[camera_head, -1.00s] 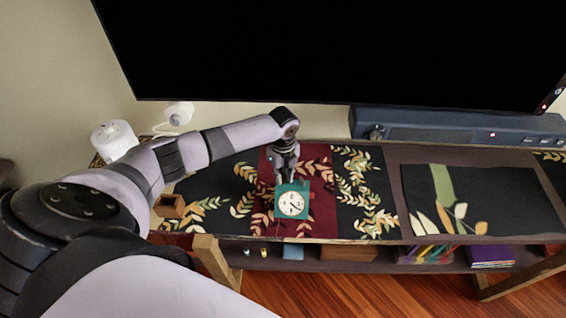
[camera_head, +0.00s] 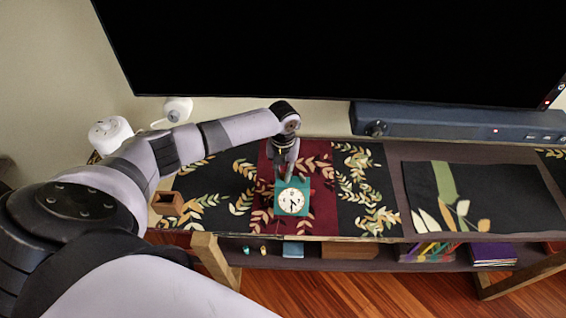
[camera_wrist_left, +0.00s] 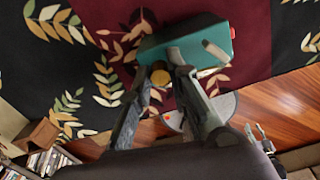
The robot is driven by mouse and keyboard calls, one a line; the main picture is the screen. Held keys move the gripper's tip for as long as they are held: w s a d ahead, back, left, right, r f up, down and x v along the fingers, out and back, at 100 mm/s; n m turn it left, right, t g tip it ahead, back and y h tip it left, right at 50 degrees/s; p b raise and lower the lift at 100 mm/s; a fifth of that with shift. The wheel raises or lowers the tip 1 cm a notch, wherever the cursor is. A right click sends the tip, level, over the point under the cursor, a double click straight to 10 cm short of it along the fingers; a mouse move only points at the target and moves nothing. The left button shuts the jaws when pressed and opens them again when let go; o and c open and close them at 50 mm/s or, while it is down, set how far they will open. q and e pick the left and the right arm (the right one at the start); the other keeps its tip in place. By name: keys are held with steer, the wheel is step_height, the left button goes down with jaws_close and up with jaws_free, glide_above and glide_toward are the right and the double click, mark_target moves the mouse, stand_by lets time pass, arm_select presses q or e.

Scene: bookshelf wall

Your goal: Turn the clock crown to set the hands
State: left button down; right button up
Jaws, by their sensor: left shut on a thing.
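The clock (camera_head: 278,208) is a small teal box with a cream round face and dark hands. It sits on the red band of the patterned runner, and its teal body also shows in the left wrist view (camera_wrist_left: 185,45). A round brass-coloured crown (camera_wrist_left: 160,77) shows beside the clock body, at the finger ends. My left gripper (camera_head: 287,176) comes down at the clock's back edge. In the wrist view its fingers (camera_wrist_left: 158,85) lie on either side of the crown and are shut on it.
A large black screen (camera_head: 330,50) and a dark blue soundbar (camera_head: 450,125) stand behind. A small wooden box (camera_head: 170,203) is at the runner's left. A dark leaf-patterned mat (camera_head: 470,200) lies right. Books and small items fill the lower shelf (camera_head: 370,262).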

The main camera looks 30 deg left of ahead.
mark_target(283, 174)
arm_select(q)
steer(key=shift+m, duration=0.6)
steer(key=c, duration=1.5)
jaws_free()
step_height(283, 174, up, 12)
